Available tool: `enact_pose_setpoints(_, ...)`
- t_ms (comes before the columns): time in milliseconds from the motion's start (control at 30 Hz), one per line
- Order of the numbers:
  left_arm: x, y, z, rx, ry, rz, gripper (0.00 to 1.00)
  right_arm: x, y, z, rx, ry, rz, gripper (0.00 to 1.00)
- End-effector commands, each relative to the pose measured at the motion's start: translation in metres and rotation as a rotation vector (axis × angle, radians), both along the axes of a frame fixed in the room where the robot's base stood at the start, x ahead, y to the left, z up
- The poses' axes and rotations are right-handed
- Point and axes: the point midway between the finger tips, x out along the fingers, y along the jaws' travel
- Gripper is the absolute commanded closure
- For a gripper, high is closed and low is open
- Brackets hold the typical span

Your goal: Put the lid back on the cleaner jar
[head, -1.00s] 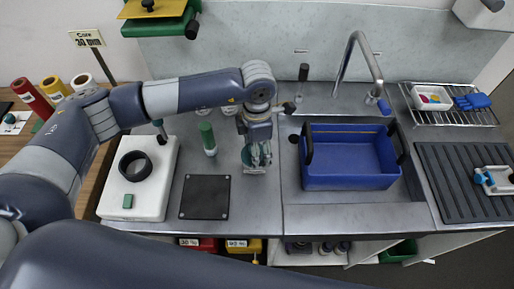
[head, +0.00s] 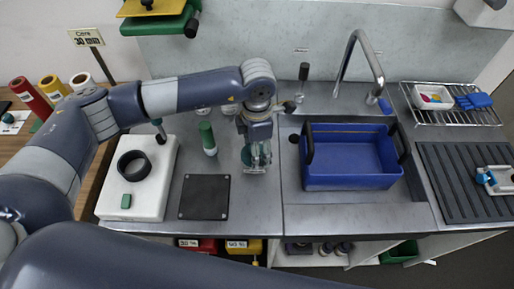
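My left gripper (head: 257,160) points down over the steel counter, left of the blue basin. A round teal-green piece (head: 247,155) shows at its fingers, partly covered by them. I cannot tell whether this is the lid or part of the cleaner jar, nor whether the fingers are closed on it. White containers (head: 203,110) stand behind the arm, mostly hidden by it. A green-topped white bottle (head: 207,138) stands left of the gripper, apart from it. My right gripper is out of view.
A blue basin (head: 350,184) stands right of the gripper, below the tap (head: 352,62). A flat black plate (head: 205,197) lies at front left, beside a white block (head: 155,200) with a black ring (head: 134,166). The counter in front of the gripper is clear.

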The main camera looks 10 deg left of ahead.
Motion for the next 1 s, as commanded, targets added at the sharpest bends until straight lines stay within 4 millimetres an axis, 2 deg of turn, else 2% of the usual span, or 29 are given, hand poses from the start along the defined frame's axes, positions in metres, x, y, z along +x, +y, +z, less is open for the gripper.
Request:
enact_pose_setpoints(433,0.0001,0.0002,0.0003,0.0,-0.001,0.0,0.52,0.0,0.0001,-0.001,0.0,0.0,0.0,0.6)
enact_pose_setpoints(467,0.0001,0.0002,0.0003,0.0,-0.001,0.0,0.33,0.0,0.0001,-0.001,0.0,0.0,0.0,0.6)
enact_pose_setpoints(533,0.0002,0.0001,0.0003,0.0,-0.001,0.0,0.17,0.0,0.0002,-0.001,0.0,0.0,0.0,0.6)
enact_pose_setpoints(833,0.0002,0.0001,0.0002,0.0,-0.001,0.0,0.16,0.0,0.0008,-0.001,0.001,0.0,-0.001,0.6)
enact_pose_setpoints(900,0.0002,0.0001,0.0001,0.0,-0.001,0.0,0.04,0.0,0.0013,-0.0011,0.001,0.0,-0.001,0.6)
enact_pose_setpoints(1000,0.0002,0.0001,0.0001,0.0,-0.001,0.0,0.0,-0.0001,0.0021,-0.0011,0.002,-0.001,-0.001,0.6)
